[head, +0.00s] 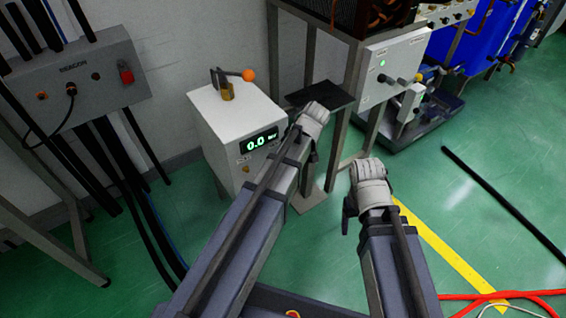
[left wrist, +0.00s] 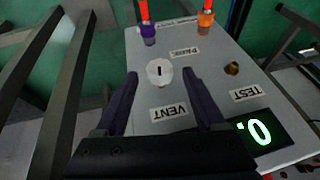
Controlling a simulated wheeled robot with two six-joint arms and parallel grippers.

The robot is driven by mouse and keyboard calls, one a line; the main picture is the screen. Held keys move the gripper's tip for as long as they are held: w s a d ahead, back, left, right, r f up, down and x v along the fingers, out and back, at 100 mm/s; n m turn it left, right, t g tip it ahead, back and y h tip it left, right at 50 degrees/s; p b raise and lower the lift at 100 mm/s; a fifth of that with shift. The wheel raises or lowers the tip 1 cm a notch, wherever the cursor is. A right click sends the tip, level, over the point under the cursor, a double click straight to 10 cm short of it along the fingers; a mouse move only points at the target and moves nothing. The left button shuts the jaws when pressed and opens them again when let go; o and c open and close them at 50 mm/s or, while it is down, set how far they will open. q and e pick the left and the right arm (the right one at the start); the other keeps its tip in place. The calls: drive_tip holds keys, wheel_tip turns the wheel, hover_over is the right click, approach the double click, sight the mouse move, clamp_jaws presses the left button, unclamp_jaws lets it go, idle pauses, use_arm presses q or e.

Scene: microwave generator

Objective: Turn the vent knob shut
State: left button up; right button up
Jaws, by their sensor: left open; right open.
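The vent knob (left wrist: 159,72) is a small pale round knob with a dark slot mark, above the VENT label (left wrist: 169,111) in the left wrist view. It sits on the panel of the white box (head: 228,120). My left gripper (left wrist: 159,74) is open, with one finger on each side of the knob in the picture. I see gaps between the fingers and the knob; I cannot tell how deep the fingertips reach. In the head view my left arm hides the knob. My right gripper (head: 349,208) is open and empty, hanging above the floor.
The display (head: 259,139) reads 0.0 bar. A brass fitting (left wrist: 232,68) and two tube fittings share the panel. An orange-ended lever valve (head: 248,75) tops the box. A dark plate on a stand (head: 320,96) is close behind my left arm. Red hoses (head: 510,294) lie lower right.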

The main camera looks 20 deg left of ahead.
use_arm(q)
drive_tip(key=shift+a+f, duration=0.25)
drive_tip(key=shift+f, duration=0.4)
drive_tip(key=shift+r, duration=0.1)
clamp_jaws()
drive_tip(key=shift+w, duration=0.1)
